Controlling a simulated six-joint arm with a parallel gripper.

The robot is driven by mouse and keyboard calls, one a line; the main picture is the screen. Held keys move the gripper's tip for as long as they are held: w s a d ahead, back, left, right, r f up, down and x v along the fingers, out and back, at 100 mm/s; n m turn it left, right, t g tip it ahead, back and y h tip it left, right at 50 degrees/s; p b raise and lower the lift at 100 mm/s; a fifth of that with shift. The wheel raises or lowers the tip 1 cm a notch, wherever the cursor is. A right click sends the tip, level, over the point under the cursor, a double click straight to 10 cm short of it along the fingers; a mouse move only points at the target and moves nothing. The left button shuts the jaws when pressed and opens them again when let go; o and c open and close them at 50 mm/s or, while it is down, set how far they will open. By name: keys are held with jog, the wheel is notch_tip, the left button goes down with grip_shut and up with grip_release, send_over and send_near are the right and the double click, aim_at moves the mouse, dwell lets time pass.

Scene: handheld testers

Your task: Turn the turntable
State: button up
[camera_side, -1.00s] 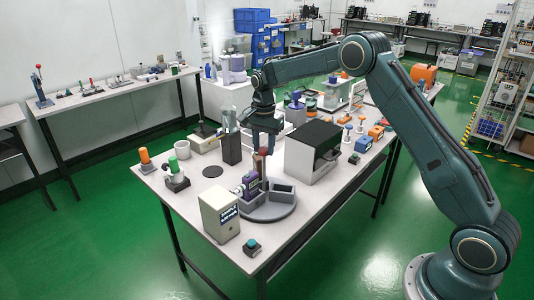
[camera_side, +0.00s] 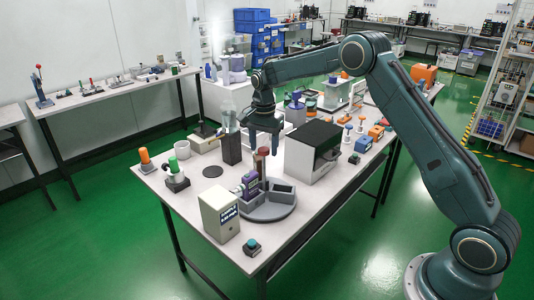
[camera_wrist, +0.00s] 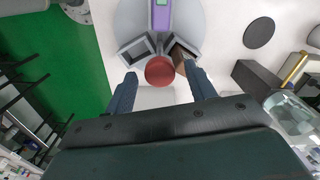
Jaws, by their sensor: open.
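The turntable (camera_side: 268,212) is a grey disc near the front of the white table, with several holders on it. It also shows in the wrist view (camera_wrist: 194,14). A purple handheld tester (camera_side: 250,185) stands upright in one holder; its top shows in the wrist view (camera_wrist: 161,14). A dark grey holder (camera_side: 281,189) sits beside it, and a brown, red-topped post (camera_side: 262,163) rises near the disc's back. My gripper (camera_side: 263,150) is open above the post. In the wrist view my gripper (camera_wrist: 160,82) has its fingers on either side of the post's round red top (camera_wrist: 159,70), with visible gaps.
A black-and-white box machine (camera_side: 312,152) stands close on the right. A beige display box (camera_side: 219,213) and a teal button (camera_side: 252,247) sit in front. A dark block (camera_side: 231,149) stands behind left. Some table is bare around the black disc (camera_side: 213,171).

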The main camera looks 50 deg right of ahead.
notch_tip(320, 180, up, 14)
dwell(0.7)
dwell(0.4)
jog(key=s+a+r+n+t, duration=0.1)
jog(key=s+a+r+n, duration=0.15)
jog(key=s, duration=0.35)
jog(key=s+a+r+n+t, duration=0.1)
jog(key=s+r+n, duration=0.1)
jog(key=s+r, duration=0.3)
jog(key=s+a+r+n+t, duration=0.1)
jog(key=s+a+r+n, duration=0.15)
jog(key=s, duration=0.45)
jog(key=s+a+f+n+t, duration=0.1)
jog(key=s+f+n, duration=0.2)
jog(key=s, duration=0.7)
jog(key=s+a+f+n+t, duration=0.1)
jog(key=s+f+n, duration=0.3)
jog(key=s, duration=0.7)
jog(key=shift+a+n+t, duration=0.3)
jog(key=shift+a+n, duration=0.2)
